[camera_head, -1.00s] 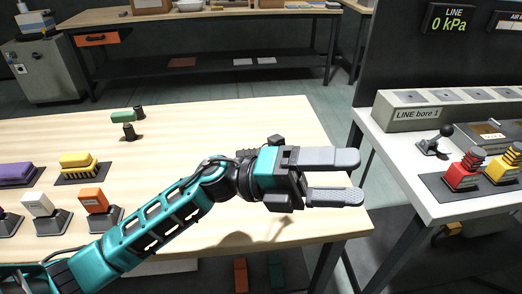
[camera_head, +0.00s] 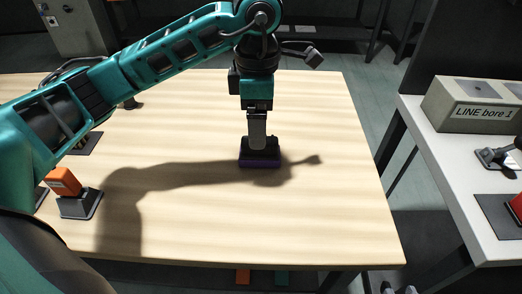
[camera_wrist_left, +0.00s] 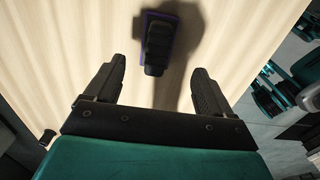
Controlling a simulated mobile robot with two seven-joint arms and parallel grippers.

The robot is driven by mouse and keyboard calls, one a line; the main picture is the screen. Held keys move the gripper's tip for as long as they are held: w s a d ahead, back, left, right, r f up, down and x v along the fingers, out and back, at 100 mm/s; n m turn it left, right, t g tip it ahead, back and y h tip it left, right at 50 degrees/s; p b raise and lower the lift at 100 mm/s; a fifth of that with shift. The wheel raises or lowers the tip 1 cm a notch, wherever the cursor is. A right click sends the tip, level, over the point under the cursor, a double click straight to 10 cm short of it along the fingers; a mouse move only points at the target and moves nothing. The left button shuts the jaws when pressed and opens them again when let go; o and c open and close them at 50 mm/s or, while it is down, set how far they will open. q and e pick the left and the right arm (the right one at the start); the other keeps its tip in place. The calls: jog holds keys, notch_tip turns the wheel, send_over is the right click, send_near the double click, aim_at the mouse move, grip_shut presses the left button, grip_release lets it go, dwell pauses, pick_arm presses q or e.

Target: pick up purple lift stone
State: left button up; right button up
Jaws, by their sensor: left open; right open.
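The purple lift stone (camera_head: 262,163) stands on the pale wooden table, with a purple base and a dark upper part. My left gripper (camera_head: 257,147) points down at it from above, its fingers seen nearly edge-on and overlapping the dark part. In the left wrist view, the fingers (camera_wrist_left: 157,85) are spread wide and empty. The stone's purple edge (camera_wrist_left: 146,17) and black handle (camera_wrist_left: 157,48) show beyond and between the fingers, with no contact visible. Small grey tips at the head view's bottom edge look like my right gripper (camera_head: 396,289), apart and empty.
An orange block on a dark stand (camera_head: 66,182) is at the table's left, partly beside my arm. The table (camera_head: 330,215) is clear around the stone. A white bench (camera_head: 450,185) with a "LINE bore 1" block (camera_head: 470,105) stands right, across a gap.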

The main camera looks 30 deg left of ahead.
pick_arm(q)
jog(key=f, duration=0.5)
jog(key=f+b, duration=0.1)
jog(key=f, duration=0.2)
jog(key=shift+w+f, duration=0.15)
jog(key=shift+w, duration=0.1)
jog(key=c, duration=1.3)
